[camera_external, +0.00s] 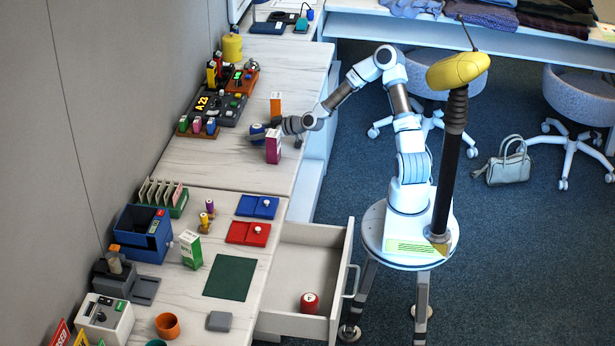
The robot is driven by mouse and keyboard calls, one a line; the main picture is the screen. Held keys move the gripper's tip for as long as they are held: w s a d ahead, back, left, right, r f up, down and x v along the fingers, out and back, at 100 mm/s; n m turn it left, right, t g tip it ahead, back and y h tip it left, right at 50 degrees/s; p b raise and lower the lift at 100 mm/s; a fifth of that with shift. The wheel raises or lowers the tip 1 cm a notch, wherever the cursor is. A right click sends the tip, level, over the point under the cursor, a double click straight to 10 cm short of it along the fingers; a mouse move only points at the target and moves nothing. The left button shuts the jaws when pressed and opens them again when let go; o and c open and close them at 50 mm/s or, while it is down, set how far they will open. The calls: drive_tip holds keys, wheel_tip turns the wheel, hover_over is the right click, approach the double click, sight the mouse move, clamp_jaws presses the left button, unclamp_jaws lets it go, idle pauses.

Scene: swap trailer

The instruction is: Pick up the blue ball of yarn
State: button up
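The blue ball of yarn (257,129) is on the far worktop, a small dark-blue round thing with a pale mark. My gripper (272,124) reaches in from the right at low height, with its end right beside the ball. The fingers are small and dark here and partly hidden by a magenta box (273,148) standing in front. I cannot tell whether they touch or close around the ball.
An orange-and-white box (276,103) stands just behind my gripper. A panel with a lit display (215,107) lies to the left. An open drawer (292,262) holds a red round thing (309,303). Worktop left of the magenta box is clear.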

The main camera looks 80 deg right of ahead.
drive_tip(key=c, duration=0.5)
drive_tip(key=shift+c, duration=0.2)
